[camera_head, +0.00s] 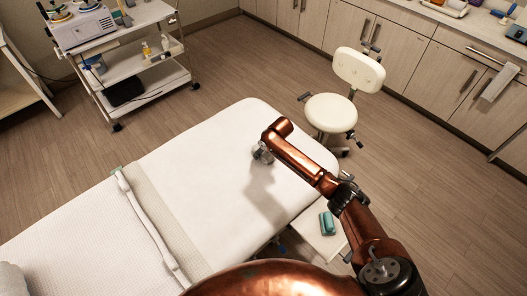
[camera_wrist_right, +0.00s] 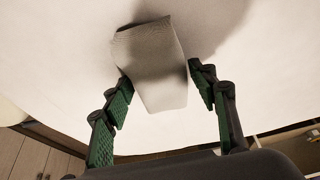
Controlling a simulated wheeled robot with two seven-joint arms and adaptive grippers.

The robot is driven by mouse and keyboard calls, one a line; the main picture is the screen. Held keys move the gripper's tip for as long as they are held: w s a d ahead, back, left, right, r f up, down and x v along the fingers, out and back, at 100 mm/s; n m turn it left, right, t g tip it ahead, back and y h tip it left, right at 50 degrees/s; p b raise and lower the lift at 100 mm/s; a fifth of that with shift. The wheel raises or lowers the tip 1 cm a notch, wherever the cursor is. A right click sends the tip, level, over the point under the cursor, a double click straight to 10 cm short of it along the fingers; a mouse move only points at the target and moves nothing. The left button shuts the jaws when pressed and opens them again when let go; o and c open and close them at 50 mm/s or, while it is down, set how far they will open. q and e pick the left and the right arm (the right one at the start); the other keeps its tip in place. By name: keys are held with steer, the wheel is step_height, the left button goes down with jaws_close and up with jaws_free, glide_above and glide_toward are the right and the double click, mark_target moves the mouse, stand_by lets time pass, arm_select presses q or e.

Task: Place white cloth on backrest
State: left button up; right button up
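The white cloth (camera_wrist_right: 152,68) is a small, greyish-white ribbed piece in the right wrist view. In the head view my right gripper (camera_head: 262,154) is above the white bed, casting a shadow, and the cloth is hard to make out there. The bed's backrest part (camera_head: 245,130) is smooth, white and clear. My left gripper does not show.
A cream chair (camera_head: 331,112) stands beyond the bed. A side tray (camera_head: 318,243) with a teal roll (camera_head: 327,223) sits beside the bed. A white trolley (camera_head: 130,65) is at the upper left. Cabinets (camera_head: 440,75) line the right, with a towel (camera_head: 500,81) hanging there.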

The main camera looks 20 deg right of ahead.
steer(key=shift+s+r, duration=0.1)
steer(key=shift+r, duration=0.4)
steer(key=p+v, duration=0.3)
steer(key=v, duration=0.8)
steer(key=shift+r, duration=0.15)
